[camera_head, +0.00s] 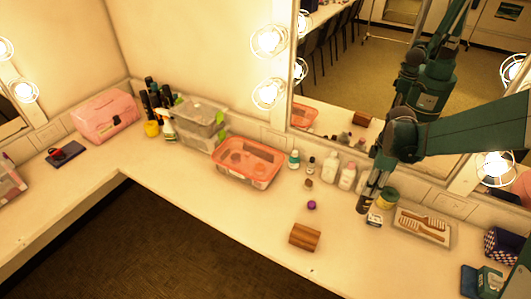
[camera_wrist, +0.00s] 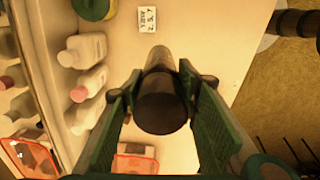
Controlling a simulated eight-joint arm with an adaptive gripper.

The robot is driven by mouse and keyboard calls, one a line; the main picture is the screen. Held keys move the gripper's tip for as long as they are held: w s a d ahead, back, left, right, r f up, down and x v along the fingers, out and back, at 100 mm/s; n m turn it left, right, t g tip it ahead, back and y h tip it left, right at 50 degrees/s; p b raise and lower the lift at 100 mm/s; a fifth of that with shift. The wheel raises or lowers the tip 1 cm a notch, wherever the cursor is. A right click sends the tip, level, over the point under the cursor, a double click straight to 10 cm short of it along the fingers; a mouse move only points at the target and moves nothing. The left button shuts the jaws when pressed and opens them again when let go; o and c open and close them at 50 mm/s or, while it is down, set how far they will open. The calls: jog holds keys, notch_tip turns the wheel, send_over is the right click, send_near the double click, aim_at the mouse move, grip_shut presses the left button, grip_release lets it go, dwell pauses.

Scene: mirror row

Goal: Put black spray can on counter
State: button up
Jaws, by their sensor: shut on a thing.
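The black spray can (camera_wrist: 160,98) is a dark cylinder between the two green fingers of my gripper (camera_wrist: 158,84) in the wrist view. My gripper is shut on it. In the head view my gripper (camera_head: 371,185) points down over the counter (camera_head: 250,215) at the right, in front of the mirror. The can (camera_head: 363,204) shows there as a small dark shape below the fingers. I cannot tell whether its base touches the counter.
White bottles (camera_head: 347,177) stand left of my gripper.

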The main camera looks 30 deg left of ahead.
jog(key=s+a+n+b, duration=0.1)
jog(key=s+a+n, duration=0.15)
jog(key=a, duration=1.45)
jog(key=s+a+n, duration=0.1)
jog(key=a+n, duration=0.2)
jog(key=a, duration=1.4)
jog(key=s+a+n, duration=0.2)
jog(key=s+a, duration=0.4)
jog(key=a, duration=0.4)
jog(key=s+a+n, duration=0.1)
jog(key=s+a, duration=0.6)
jog(key=a, duration=0.3)
jog(key=s+a+n+b, duration=0.1)
jog(key=s+a+n, duration=0.1)
jog(key=s+a, duration=0.5)
jog(key=a, duration=0.3)
jog(key=shift+a+n, duration=0.15)
jog(key=shift+n, duration=0.2)
jog(key=shift+f, duration=0.15)
notch_tip(320, 180, down, 6)
jog(key=shift+f, duration=0.2)
